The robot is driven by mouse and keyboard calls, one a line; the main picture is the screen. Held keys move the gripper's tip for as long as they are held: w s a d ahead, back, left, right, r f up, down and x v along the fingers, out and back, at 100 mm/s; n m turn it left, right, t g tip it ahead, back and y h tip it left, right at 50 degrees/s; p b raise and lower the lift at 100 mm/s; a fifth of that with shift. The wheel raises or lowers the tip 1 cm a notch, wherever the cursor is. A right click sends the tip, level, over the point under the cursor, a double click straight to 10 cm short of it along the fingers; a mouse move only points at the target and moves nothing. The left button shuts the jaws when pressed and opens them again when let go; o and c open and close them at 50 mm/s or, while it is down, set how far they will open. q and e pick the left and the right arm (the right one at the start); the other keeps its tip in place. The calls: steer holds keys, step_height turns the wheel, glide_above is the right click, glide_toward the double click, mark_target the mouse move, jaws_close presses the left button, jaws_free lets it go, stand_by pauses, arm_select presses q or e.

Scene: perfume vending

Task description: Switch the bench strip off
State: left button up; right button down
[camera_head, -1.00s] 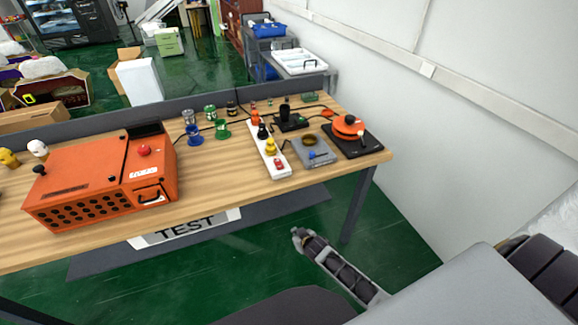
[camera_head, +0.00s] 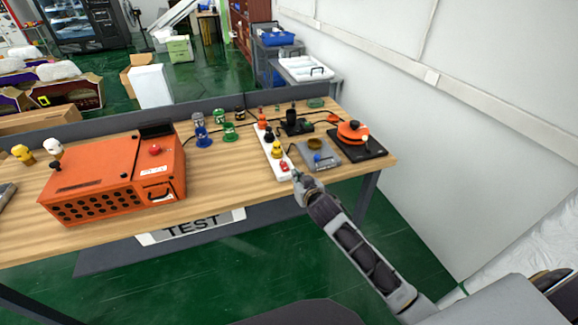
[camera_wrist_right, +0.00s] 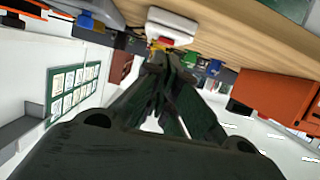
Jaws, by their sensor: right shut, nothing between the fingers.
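The bench strip is a white power strip (camera_head: 283,175) lying on the wooden bench. It carries orange, black and yellow plugs in a row and a red switch (camera_head: 284,166) at its near end. My right gripper (camera_head: 298,178) is shut and empty, just right of and in front of that near end. In the right wrist view the strip's white end (camera_wrist_right: 170,20) and the red switch (camera_wrist_right: 166,41) show just beyond my shut fingertips (camera_wrist_right: 167,62). I cannot tell whether they touch, or the switch's position. My left gripper is not in view.
A grey device (camera_head: 318,157) and a black base (camera_head: 372,147) with an orange top sit right of the strip. A large orange box (camera_head: 100,180) stands left, and coloured spools (camera_head: 203,138) stand behind. Bare bench lies between the box and strip.

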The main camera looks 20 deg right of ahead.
steer(key=shift+t, duration=0.4)
steer(key=r, duration=0.5)
steer(key=shift+s+a, duration=0.25)
steer(key=shift+w, duration=0.1)
glide_above(284, 166)
steer(key=f+v, duration=0.1)
steer(key=v, duration=0.2)
steer(key=shift+d+f+p, duration=0.1)
steer(key=shift+f+p, duration=0.35)
steer(key=shift+f, duration=2.65)
